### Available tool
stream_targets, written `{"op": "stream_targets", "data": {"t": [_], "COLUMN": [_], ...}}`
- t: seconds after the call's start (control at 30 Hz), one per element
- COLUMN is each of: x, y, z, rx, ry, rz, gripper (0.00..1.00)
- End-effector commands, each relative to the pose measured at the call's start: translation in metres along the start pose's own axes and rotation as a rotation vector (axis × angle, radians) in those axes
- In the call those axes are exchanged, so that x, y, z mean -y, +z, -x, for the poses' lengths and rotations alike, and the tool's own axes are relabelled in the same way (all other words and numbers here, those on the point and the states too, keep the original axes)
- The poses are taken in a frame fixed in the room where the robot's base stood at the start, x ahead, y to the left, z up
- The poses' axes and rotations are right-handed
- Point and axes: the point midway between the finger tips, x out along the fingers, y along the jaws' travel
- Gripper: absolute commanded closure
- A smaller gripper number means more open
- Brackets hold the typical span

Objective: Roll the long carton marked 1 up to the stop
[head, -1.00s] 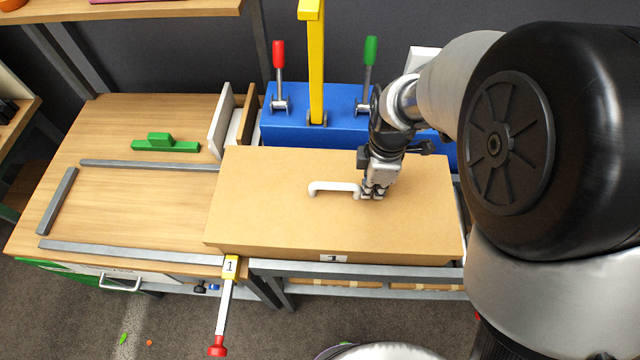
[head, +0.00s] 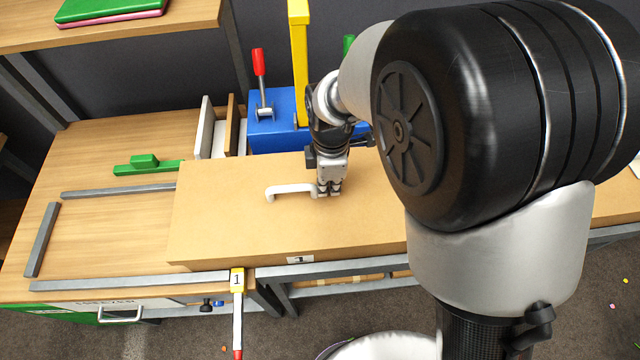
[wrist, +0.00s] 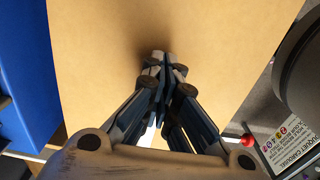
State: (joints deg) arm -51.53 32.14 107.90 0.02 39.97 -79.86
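The long tan carton (head: 375,215) lies flat, its label reading 1 (head: 300,259) on the front face. Its left end is on the wooden tabletop beside the grey side rails. A white handle (head: 290,190) stands on its top. My gripper (head: 329,192) points down at the handle's right end. Its fingers look shut in the wrist view (wrist: 165,58), with nothing clearly seen between them; they hide most of the handle there. A grey bar (head: 43,240), apparently the stop, crosses the table's left end. A clear stretch of tabletop separates it from the carton.
A yellow marker 1 (head: 237,278) with a red-ended lever is at the table's front edge. A green block (head: 146,167) lies behind the back rail (head: 118,190). A blue base (head: 275,133) with a red lever and yellow post (head: 300,60) stands behind the carton.

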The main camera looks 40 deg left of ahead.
Motion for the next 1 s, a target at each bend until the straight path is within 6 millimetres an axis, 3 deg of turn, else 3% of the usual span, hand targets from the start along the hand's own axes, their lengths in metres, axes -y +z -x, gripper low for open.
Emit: {"op": "stream_targets", "data": {"t": [0.53,1.0], "x": [0.0,-0.001], "y": [-0.003,-0.04], "z": [0.0,0.001], "rx": [0.0,0.0], "ry": [0.0,0.001], "rz": [-0.001,0.0], "gripper": [1.0,1.0]}}
